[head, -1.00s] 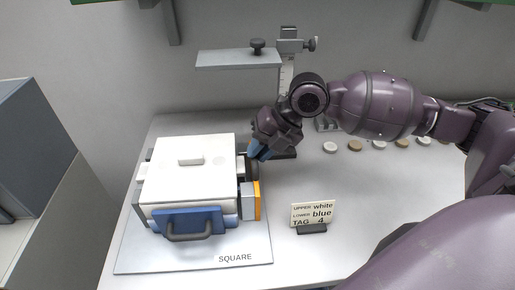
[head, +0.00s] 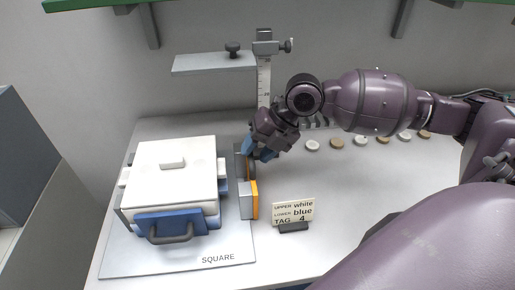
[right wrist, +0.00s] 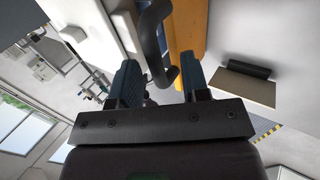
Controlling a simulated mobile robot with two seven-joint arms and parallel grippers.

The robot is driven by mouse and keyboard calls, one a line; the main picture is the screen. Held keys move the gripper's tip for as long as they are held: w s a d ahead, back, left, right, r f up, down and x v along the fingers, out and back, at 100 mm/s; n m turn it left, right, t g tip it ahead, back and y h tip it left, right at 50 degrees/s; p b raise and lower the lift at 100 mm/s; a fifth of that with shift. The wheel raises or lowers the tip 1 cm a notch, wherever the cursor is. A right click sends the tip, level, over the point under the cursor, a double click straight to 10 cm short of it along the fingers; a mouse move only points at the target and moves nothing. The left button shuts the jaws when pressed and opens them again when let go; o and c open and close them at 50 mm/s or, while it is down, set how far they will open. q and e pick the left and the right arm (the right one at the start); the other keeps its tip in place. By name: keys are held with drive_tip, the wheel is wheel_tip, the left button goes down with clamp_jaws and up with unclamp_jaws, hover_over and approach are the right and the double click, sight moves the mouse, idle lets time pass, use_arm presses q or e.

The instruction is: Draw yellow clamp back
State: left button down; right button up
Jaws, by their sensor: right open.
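The yellow clamp (head: 253,199) stands upright on the grey base plate (head: 150,262), right of the white-and-blue furnace (head: 175,170), with a visible gap between them. In the right wrist view its orange-yellow face (right wrist: 188,28) and dark curved handle (right wrist: 153,45) show. My right gripper (head: 259,153) is at the clamp's back end, pointing down. In the right wrist view the open gripper (right wrist: 161,78) has its blue fingers on either side of the handle's end; I cannot tell whether they touch it. My left gripper is not in view.
A sign (head: 293,211) stands right of the clamp. A measuring stand (head: 264,80) with a grey shelf (head: 213,63) rises behind. Several small discs (head: 337,143) lie at the back right. The counter right of the sign is clear.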

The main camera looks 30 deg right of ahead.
drive_tip(key=shift+r, duration=0.1)
drive_tip(key=p+v, duration=0.1)
drive_tip(key=v, duration=0.9)
drive_tip(key=shift+d+r+p, duration=0.2)
drive_tip(key=shift+r+p, duration=0.05)
drive_tip(key=shift+p, duration=0.15)
drive_tip(key=shift+s, duration=0.1)
